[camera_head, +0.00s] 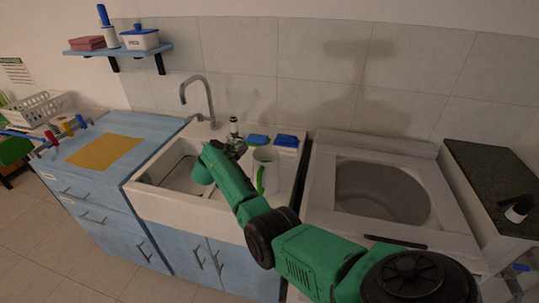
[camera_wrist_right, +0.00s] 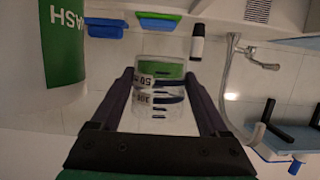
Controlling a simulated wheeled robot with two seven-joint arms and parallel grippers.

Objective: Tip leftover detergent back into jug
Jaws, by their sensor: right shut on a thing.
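My right gripper (camera_wrist_right: 160,88) is shut on a clear measuring cup (camera_wrist_right: 159,112) with black marks and number labels. A green band shows in the cup in the right wrist view; I cannot tell its amount. The jug (camera_wrist_right: 52,90), white with a green WASH label, stands at the left of that view, apart from the cup. In the head view the jug (camera_head: 265,155) stands at the sink's right side, just right of my right gripper (camera_head: 237,147). The cup is too small and covered to make out clearly there. The jug's opening is hard to see. My left gripper is not in view.
A black-and-white bottle (camera_wrist_right: 197,42) is near the cup in the wrist view. A washer (camera_head: 383,190) stands right; an orange mat (camera_head: 104,152) lies on the left counter.

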